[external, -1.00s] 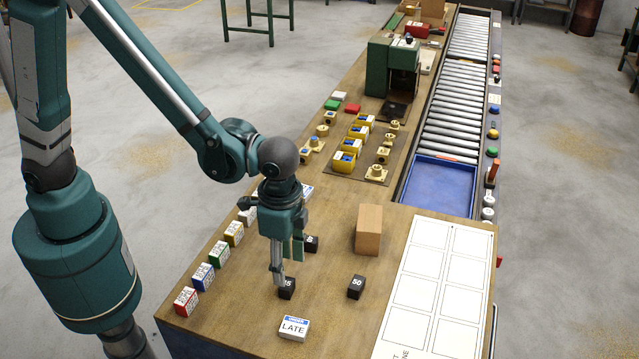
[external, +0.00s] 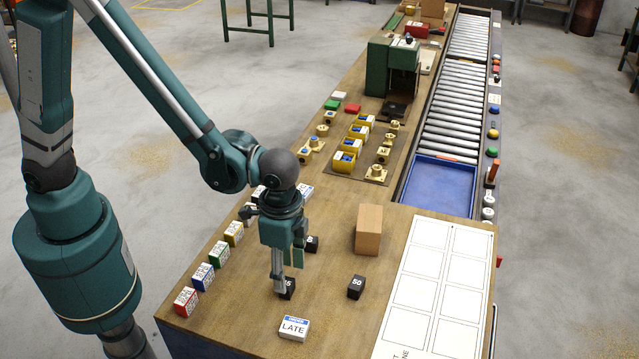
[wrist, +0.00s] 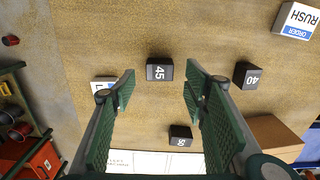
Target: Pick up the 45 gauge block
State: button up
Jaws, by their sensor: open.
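The 45 gauge block (wrist: 159,69) is a small black block with white digits, lying between and just beyond my fingertips in the wrist view. In the external view it (external: 289,290) is partly hidden behind a finger. My gripper (external: 289,277) is open and empty, with its fingers pointing down over the block. In the wrist view my gripper (wrist: 160,84) has one finger on each side of the block, with a gap on both sides. I cannot tell whether the fingertips reach down to its height.
The 50 block (external: 356,287) and 40 block (external: 312,244) stand nearby. A LATE block (external: 294,328) is near the front edge. A wooden block (external: 369,230) and a white sheet (external: 436,285) lie to the right. Coloured order blocks (external: 203,277) line the left edge.

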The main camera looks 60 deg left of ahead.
aim_at(287, 283)
jog(key=shift+f, duration=0.15)
jog(key=shift+f, duration=2.45)
jog(key=c, duration=1.2)
